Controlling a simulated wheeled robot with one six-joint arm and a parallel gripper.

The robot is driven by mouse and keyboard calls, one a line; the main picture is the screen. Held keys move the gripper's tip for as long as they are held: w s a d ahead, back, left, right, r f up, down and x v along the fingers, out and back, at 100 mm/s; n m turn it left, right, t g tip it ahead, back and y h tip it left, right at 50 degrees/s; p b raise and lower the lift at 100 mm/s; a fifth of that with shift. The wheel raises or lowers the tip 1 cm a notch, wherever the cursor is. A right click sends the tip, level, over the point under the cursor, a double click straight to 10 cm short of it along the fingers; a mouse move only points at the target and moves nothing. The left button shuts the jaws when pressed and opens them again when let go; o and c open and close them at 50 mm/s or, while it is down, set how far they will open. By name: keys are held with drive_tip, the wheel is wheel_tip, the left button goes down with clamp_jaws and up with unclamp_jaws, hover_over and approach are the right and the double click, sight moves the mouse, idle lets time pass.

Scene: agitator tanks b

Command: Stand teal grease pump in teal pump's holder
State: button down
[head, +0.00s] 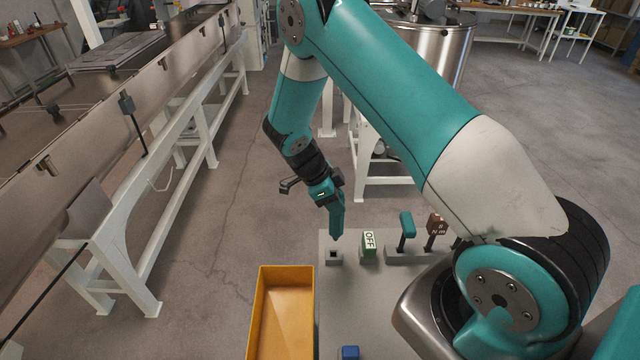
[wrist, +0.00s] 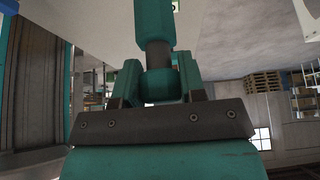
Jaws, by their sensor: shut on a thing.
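The teal grease pump (head: 337,222) hangs from my gripper (head: 327,192), upright or nearly so, with its narrow end down. In the wrist view the pump (wrist: 153,20) shows a teal body and a dark grey neck, held between both fingers of my gripper (wrist: 163,85). A small grey block with a dark square opening (head: 333,260), apparently the teal pump's holder, stands on the grey bench top. The pump's tip is just above and slightly right of this opening in the head view. A small gap seems to show; the exact depth is hard to tell.
A green OFF block (head: 369,247) stands close right of the holder. A teal-handled tool (head: 407,225) and a brown-headed tool (head: 436,226) stand in a grey rack. A yellow tray (head: 260,315) is at front left, a blue block (head: 350,352) at front.

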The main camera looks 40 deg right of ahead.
sight(336, 226)
drive_tip(key=shift+w+d, duration=0.1)
drive_tip(key=shift+d, duration=0.1)
drive_tip(key=shift+a, duration=0.2)
drive_tip(key=shift+r, duration=0.2)
wheel_tip(336, 226, down, 6)
drive_tip(key=b, duration=0.5)
drive_tip(key=shift+r, duration=0.1)
drive_tip(key=shift+b, duration=0.6)
idle(0.7)
